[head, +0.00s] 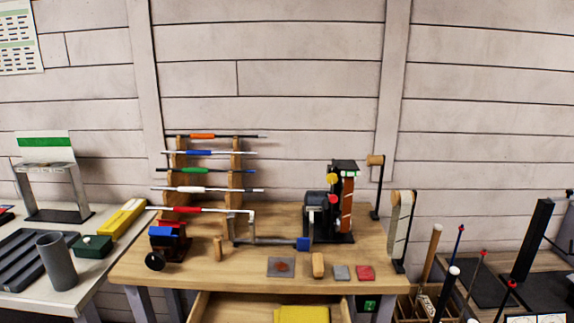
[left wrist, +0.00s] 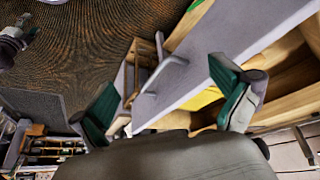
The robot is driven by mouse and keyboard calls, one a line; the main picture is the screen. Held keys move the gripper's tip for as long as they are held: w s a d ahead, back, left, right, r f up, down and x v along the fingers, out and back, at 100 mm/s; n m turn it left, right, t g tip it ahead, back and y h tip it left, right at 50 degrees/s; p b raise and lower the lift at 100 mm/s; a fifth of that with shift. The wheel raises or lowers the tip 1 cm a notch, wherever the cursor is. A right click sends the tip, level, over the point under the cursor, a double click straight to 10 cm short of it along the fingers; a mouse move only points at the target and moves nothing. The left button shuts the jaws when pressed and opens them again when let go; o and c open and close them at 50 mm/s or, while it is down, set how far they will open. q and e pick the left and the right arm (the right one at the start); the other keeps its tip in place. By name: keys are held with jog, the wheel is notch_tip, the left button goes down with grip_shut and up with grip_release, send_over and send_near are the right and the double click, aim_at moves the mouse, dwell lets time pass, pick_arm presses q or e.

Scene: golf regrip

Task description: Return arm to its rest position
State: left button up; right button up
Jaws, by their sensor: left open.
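My left gripper (left wrist: 170,92) shows in the left wrist view, with its two green-padded fingers spread wide apart. A grey drawer front (left wrist: 225,62) with a bar handle (left wrist: 158,68) shows between and beyond the fingers. I cannot tell whether a finger touches it, but the gripper is not closed on it.
The workbench (head: 140,270) holds a rack of golf shafts (head: 236,160), a vise (head: 168,243) and a black machine (head: 325,210). Its drawer (head: 215,308) stands open below with a yellow cloth (head: 302,314) inside. A box of clubs (head: 408,308) stands right of the bench.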

pick_arm(q)
jog(key=s+d+f+n, duration=0.2)
jog(key=s+f, duration=0.1)
jog(key=s, duration=0.4)
jog(key=s+a+f+n+y, duration=0.25)
jog(key=s+a+n, duration=0.25)
jog(key=s+a, duration=0.45)
jog(key=s+d+f+g+y, duration=0.1)
jog(key=s+f, duration=0.1)
jog(key=f, duration=1)
jog(key=s+d+f, duration=0.1)
jog(key=f, duration=1.2)
jog(key=s+a+f+g, duration=0.1)
jog(key=s+a+f, duration=0.2)
jog(key=s+f, duration=1.3)
jog(key=shift+s+a+f, duration=0.15)
jog(key=shift+s+f, duration=0.25)
jog(key=shift+s, duration=0.2)
pick_arm(e)
jog(key=shift+s, duration=0.35)
